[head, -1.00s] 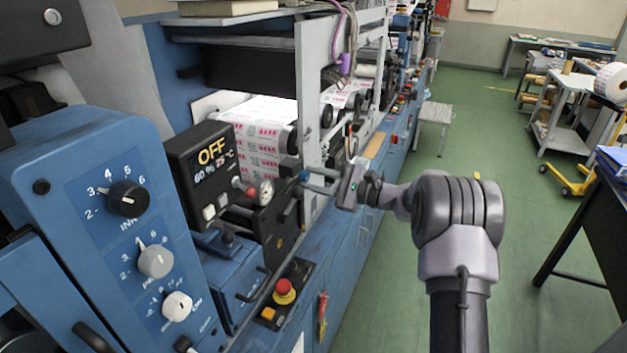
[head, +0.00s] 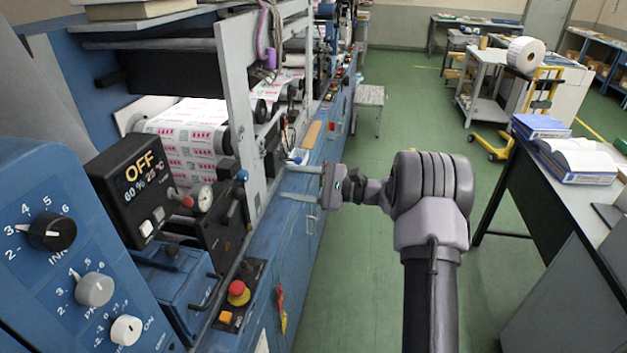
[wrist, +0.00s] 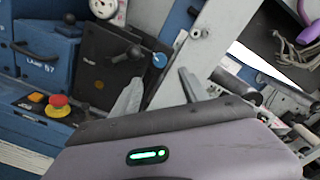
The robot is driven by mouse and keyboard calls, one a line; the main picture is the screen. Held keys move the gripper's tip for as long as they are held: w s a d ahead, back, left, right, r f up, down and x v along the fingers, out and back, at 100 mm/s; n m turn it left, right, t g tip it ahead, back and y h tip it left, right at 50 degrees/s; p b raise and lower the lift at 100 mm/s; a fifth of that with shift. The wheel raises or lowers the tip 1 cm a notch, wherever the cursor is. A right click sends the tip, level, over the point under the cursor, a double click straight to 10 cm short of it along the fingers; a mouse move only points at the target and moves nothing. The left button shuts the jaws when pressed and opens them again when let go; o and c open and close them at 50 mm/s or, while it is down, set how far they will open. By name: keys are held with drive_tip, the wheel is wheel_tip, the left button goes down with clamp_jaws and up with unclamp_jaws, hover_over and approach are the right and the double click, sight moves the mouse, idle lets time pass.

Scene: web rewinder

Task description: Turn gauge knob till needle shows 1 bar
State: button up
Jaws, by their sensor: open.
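A small round white gauge (head: 203,197) sits on the dark panel beside the black display box; its needle is too small to read. It also shows, cut off, at the top of the wrist view (wrist: 103,8). A blue knob (head: 242,175) stands right of the gauge; in the wrist view the blue knob (wrist: 159,60) is just beyond my fingertips. I cannot tell which knob belongs to the gauge. My gripper (head: 287,178) is open and empty, right of the blue knob and apart from it. Both fingers (wrist: 160,82) show in the wrist view, pointing toward the machine.
A red ball knob (head: 187,201) is left of the gauge. A red emergency button (head: 238,292) sits lower on the machine. An upright grey frame plate (head: 240,110) stands behind the panel.

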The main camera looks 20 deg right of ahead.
drive_tip(key=v, duration=0.6)
drive_tip(key=shift+s+d+p, duration=0.2)
drive_tip(key=shift+p, duration=0.15)
drive_tip(key=s+a+r+n+g+h, duration=0.3)
drive_tip(key=s+a+r+n+g, duration=0.1)
drive_tip(key=s+a, duration=0.55)
drive_tip(key=s+a+r+n+g+h, duration=0.35)
drive_tip(key=s+a, duration=0.45)
drive_tip(key=a, duration=0.3)
drive_tip(key=s+d+n+t+h, duration=0.1)
drive_tip(key=s+n+h, duration=0.1)
drive_tip(key=s, duration=0.5)
drive_tip(key=s+f+n+t+h, duration=0.1)
drive_tip(key=s+n+h, duration=0.2)
drive_tip(key=s, duration=0.5)
drive_tip(key=shift+s+d+f+t+h+b, duration=0.3)
drive_tip(key=shift+d+t+h, duration=0.1)
drive_tip(key=shift+h, duration=0.15)
